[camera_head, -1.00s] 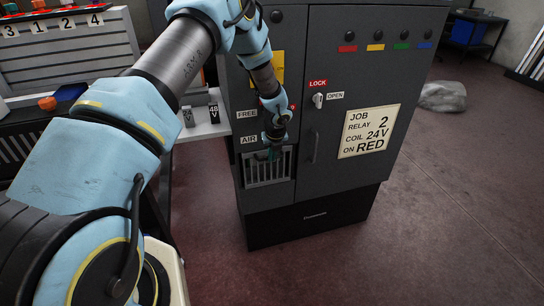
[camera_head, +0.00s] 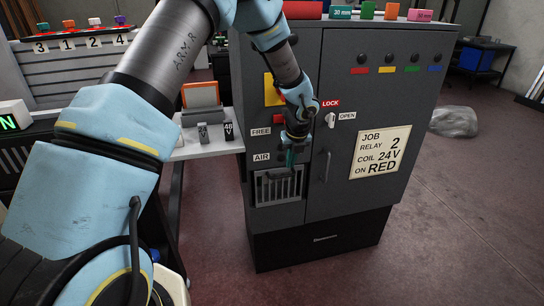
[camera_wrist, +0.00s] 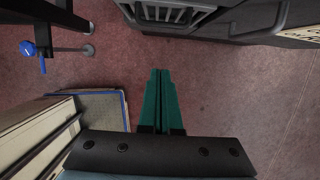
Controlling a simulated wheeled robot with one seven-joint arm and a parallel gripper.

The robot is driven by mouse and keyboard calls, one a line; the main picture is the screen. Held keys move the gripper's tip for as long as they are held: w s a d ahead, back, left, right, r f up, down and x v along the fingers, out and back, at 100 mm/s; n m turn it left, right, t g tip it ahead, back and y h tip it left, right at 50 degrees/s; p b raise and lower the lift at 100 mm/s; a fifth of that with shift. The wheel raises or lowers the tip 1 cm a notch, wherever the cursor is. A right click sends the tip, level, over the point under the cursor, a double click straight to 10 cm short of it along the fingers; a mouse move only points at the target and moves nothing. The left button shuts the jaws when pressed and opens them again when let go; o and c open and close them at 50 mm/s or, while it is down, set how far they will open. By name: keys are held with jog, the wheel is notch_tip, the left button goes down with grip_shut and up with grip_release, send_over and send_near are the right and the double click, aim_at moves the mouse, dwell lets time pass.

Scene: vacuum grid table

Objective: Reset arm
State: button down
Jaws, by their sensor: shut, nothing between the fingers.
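My gripper (camera_head: 290,158) is at the front of the grey cabinet (camera_head: 338,110), close to the AIR label and just above the vent grille (camera_head: 279,187). In the wrist view, its two green fingers (camera_wrist: 159,100) lie together with nothing between them. They point over the bare floor, with the grille (camera_wrist: 175,14) at the top of the view. My arm reaches across the left of the head view and hides part of the cabinet's left side.
The cabinet has a LOCK knob (camera_head: 331,120), a door handle (camera_head: 326,166) and a job card (camera_head: 375,149). Coloured blocks stand on its top. A pale shelf (camera_head: 210,147) with small labelled parts adjoins its left side. Open floor (camera_head: 460,215) lies to the right.

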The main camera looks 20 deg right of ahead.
jog(key=s+a+r+n+g+y, duration=0.1)
jog(key=a+r+n, duration=0.4)
jog(key=a+n, duration=0.55)
jog(key=a+r+n, duration=0.5)
jog(key=a+n, duration=0.2)
jog(key=a, duration=0.6)
jog(key=s+a+r+n, duration=0.4)
jog(key=s+a+n, duration=0.8)
jog(key=n, duration=0.7)
jog(key=a, duration=0.2)
jog(key=shift+a+g+h, duration=0.4)
